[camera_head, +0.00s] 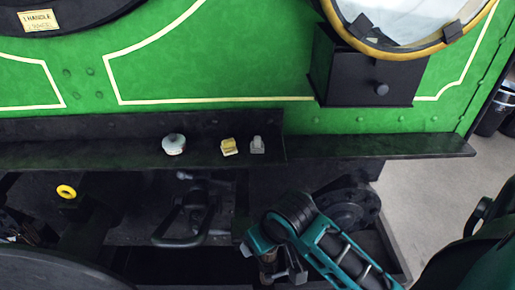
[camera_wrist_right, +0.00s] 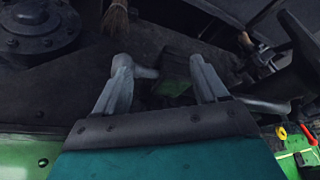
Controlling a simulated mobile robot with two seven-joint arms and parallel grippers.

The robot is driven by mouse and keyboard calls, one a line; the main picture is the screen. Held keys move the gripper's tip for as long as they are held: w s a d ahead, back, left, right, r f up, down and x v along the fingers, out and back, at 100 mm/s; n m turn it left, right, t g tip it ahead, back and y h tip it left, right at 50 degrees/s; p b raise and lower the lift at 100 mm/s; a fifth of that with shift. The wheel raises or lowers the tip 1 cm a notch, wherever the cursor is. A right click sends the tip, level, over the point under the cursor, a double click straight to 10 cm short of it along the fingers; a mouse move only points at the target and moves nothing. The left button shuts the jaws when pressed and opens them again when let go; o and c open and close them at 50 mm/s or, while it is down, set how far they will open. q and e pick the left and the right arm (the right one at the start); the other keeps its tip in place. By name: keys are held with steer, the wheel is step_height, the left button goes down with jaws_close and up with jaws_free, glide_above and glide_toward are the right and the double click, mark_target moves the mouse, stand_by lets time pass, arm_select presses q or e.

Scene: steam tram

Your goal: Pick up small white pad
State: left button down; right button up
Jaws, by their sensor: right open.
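A small whitish round pad-like thing (camera_head: 173,144) rests on the dark ledge (camera_head: 100,152) along the green tram side. To its right on the same ledge are a small yellow block (camera_head: 228,147) and a small grey piece (camera_head: 257,145). My right gripper (camera_head: 283,272) is below and to the right of these, under the ledge, pointing down. It is open, and its two grey fingers (camera_wrist_right: 160,68) show apart in the right wrist view with nothing held between them. The white pad cannot be made out in the wrist view. My left gripper is not in view.
A black box with a knob (camera_head: 365,80) and a brass-rimmed round glass (camera_head: 405,25) stand above the ledge at right. Dark machinery with a handle (camera_head: 185,225) and a yellow ring (camera_head: 66,191) lie below. A brush (camera_wrist_right: 115,20) shows in the wrist view.

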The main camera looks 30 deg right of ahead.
steer(key=w+d+r+m+h, duration=0.25)
steer(key=w+d+r, duration=0.35)
steer(key=w+r, duration=0.4)
steer(key=m, duration=0.4)
glide_toward(258, 141)
steer(key=shift+m+g, duration=0.25)
steer(key=shift+g, duration=0.15)
steer(key=x, duration=0.4)
steer(key=shift+w+f, duration=0.2)
steer(key=shift+f, duration=0.15)
steer(key=shift+w+x, duration=0.15)
steer(key=shift+x, duration=1.2)
steer(key=shift+w+x, duration=0.1)
steer(key=shift+x, duration=1.3)
steer(key=shift+r, duration=0.1)
steer(key=shift+c, duration=0.2)
steer(key=c, duration=1.1)
steer(key=shift+r, duration=0.1)
